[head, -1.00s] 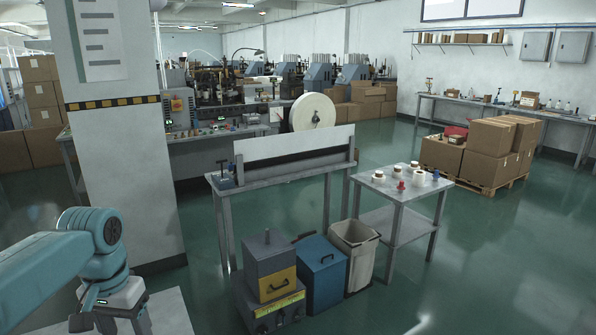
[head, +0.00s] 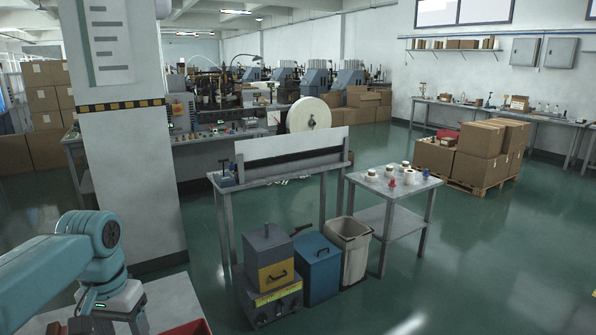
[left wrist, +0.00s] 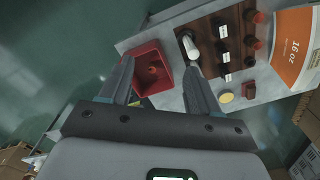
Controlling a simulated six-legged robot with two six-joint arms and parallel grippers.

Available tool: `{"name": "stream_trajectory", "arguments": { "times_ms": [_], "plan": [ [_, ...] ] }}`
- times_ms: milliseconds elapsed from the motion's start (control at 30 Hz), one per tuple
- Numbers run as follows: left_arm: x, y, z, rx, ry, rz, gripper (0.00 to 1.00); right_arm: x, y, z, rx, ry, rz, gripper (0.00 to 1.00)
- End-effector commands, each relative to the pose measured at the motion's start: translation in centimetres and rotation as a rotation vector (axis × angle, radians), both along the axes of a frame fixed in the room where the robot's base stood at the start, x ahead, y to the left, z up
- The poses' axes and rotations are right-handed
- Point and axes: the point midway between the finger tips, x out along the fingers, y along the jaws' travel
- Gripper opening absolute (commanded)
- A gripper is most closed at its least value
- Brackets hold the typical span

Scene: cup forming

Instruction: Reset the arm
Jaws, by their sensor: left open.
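My left arm (head: 60,262) comes in from the left in the head view, bent down at the wrist over a grey table top (head: 170,300). My left gripper (left wrist: 158,68) shows in the left wrist view with its two fingers apart. A red bin (left wrist: 137,50) lies beyond and between the fingertips, with a small reddish item inside. A white cylinder (left wrist: 189,46) stands near the right fingertip, at the edge of a brown board (left wrist: 205,30). I see nothing held between the fingers. My right arm is not in view.
The board carries several dark and red items with white labels. A pillar (head: 130,170) stands behind my arm. A small table (head: 368,215) and waste bin (head: 352,250) stand ahead; green floor is open at right.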

Motion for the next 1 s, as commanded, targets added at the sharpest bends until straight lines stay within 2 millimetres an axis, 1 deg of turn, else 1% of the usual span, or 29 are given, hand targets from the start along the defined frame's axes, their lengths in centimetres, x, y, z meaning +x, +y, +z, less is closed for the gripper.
{"name": "stream_trajectory", "arguments": {
  "times_ms": [200,333,467,567,600,667,700,767,800,867,900,1000],
  "plan": [
    [1.5,-2.2,-5.8,-0.043,0.001,-0.034,0.62,0.0,0.0,0.0,0.000,0.000,0.000,0.43],
    [1.9,-3.9,-9.8,-0.078,-0.003,-0.050,0.62,0.0,0.0,0.0,0.000,0.000,0.000,0.43],
    [1.7,-5.9,-14.5,-0.122,-0.006,-0.061,0.62,0.0,0.0,0.0,0.000,0.000,0.000,0.43],
    [0.8,-8.0,-18.9,-0.167,-0.006,-0.060,0.62,0.0,0.0,0.0,0.000,0.000,0.000,0.43],
    [0.1,-9.0,-21.0,-0.190,-0.004,-0.056,0.62,0.0,0.0,0.0,0.000,0.000,0.000,0.43],
    [-1.5,-10.8,-24.6,-0.228,-0.001,-0.043,0.62,0.0,0.0,0.0,0.000,0.000,0.000,0.43],
    [-3.1,-12.1,-27.1,-0.256,0.003,-0.028,0.62,0.0,0.0,0.0,0.000,0.000,0.000,0.43],
    [-6.0,-14.1,-30.8,-0.296,0.006,0.005,0.62,0.0,0.0,0.0,0.000,0.000,0.000,0.43],
    [-8.2,-15.3,-32.9,-0.318,0.008,0.033,0.62,0.0,0.0,0.0,0.000,0.000,0.000,0.43],
    [-11.3,-16.6,-35.1,-0.340,0.007,0.077,0.62,0.0,0.0,0.0,0.000,0.000,0.000,0.43],
    [-13.3,-17.3,-36.2,-0.350,0.008,0.104,0.62,0.0,0.0,0.0,0.000,0.000,0.000,0.43],
    [-17.4,-18.2,-37.8,-0.356,0.008,0.162,0.62,0.0,0.0,0.0,0.000,0.000,0.000,0.43]
  ]
}}
